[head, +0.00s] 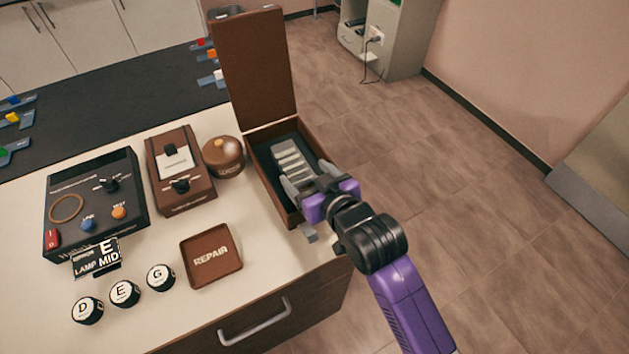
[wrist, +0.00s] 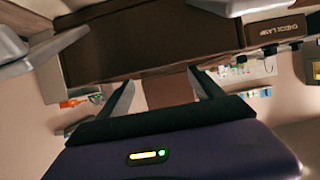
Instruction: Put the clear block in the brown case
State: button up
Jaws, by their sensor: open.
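The brown case (head: 255,150) stands on the right end of the counter in the head view, its lid (head: 254,65) raised upright. Inside, on a dark lining, lies a row of pale stepped pieces (head: 292,160). I cannot tell whether one of them is the clear block. A small greyish piece (head: 310,232) shows by the case's near corner, partly under my gripper and too small to identify. My gripper (head: 308,182) is open, its fingers over the near right part of the case. The wrist view shows nothing clearly held.
A brown REPAIR tray (head: 212,256), a round brown pot (head: 223,158), a brown device (head: 180,175) and a black device (head: 93,205) stand left of the case. Several lettered knobs (head: 124,293) line the front. The counter ends just right of the case; open floor lies beyond.

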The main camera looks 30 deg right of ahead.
jog(key=shift+v, duration=2)
